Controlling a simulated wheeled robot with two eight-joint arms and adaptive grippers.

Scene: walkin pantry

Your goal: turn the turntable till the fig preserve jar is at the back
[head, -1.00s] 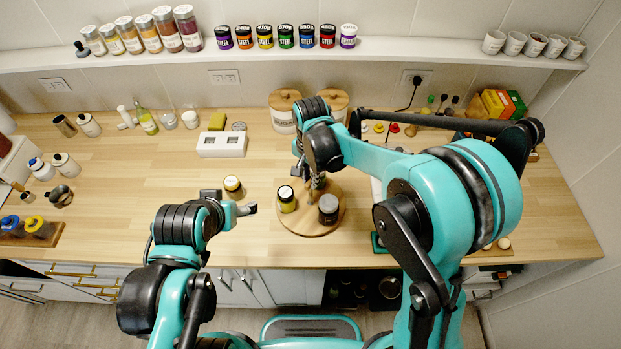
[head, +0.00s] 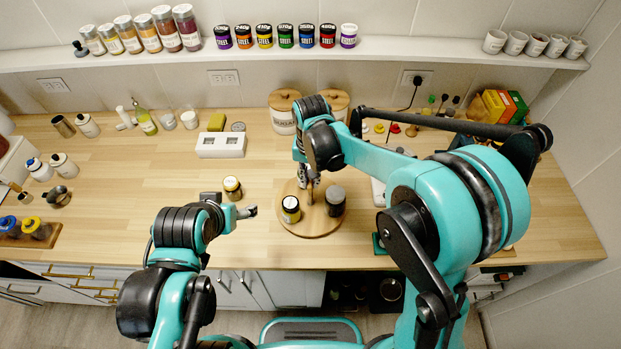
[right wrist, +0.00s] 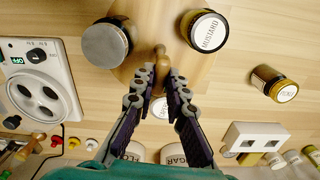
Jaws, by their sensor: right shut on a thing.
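The round wooden turntable (head: 318,224) stands near the counter's front edge. On it are a jar with a MUSTARD lid label (right wrist: 208,33), at the left front in the head view (head: 291,209), and a grey-lidded jar (right wrist: 106,45), at the right (head: 335,199). No label shows on the grey-lidded jar, and I cannot read any fig label. My right gripper (head: 308,186) reaches down over the back of the turntable; in the right wrist view it is shut on an upright wooden peg (right wrist: 160,57). A pale label (right wrist: 161,107) is partly hidden between its fingers. My left gripper (head: 247,211) hangs left of the turntable, its jaws unclear.
A white two-hole block (head: 221,145) and lidded canisters (head: 283,115) are behind. The counter's left middle is clear.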

